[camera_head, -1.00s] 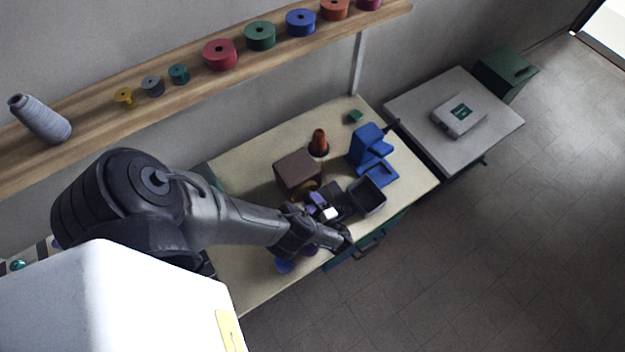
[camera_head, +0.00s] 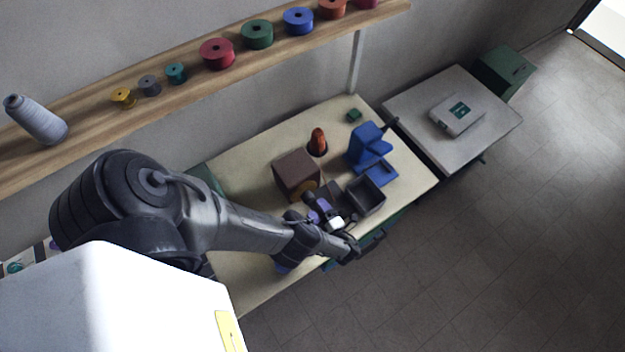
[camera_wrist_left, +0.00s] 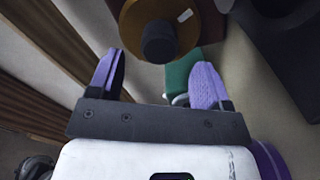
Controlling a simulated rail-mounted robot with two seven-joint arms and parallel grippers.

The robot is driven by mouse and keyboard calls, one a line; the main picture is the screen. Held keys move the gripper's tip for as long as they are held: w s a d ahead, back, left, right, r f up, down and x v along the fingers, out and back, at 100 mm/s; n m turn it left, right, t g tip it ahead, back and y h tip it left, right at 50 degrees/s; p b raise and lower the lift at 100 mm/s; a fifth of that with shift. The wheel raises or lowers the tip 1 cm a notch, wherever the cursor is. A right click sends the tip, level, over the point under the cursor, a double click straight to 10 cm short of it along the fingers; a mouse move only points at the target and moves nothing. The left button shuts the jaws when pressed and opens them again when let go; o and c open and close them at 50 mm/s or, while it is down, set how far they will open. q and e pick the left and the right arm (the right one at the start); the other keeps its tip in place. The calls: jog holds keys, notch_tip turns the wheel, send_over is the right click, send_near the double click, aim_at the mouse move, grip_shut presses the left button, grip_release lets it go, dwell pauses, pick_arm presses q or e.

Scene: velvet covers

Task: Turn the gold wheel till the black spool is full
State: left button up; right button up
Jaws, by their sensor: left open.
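The gold wheel (camera_head: 307,188) sits on the near side of a brown box (camera_head: 294,171) on the bench. In the left wrist view the wheel (camera_wrist_left: 183,40) shows close up, with a black round knob (camera_wrist_left: 158,42) sticking out towards me. My left gripper (camera_head: 312,202) is just in front of the wheel. In the wrist view its two purple fingers (camera_wrist_left: 158,62) are spread, apart from the knob, with nothing held between them. I cannot make out the black spool. My right gripper is not in view.
A shelf (camera_head: 105,110) with several spools runs along the wall.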

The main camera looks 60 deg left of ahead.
pick_arm(q)
jog(key=d, duration=0.3)
jog(key=w+d+b, duration=0.1)
jog(key=d, duration=0.2)
jog(key=d+b, duration=0.1)
jog(key=d, duration=0.3)
jog(key=shift+w, duration=0.2)
jog(key=shift+a, duration=0.1)
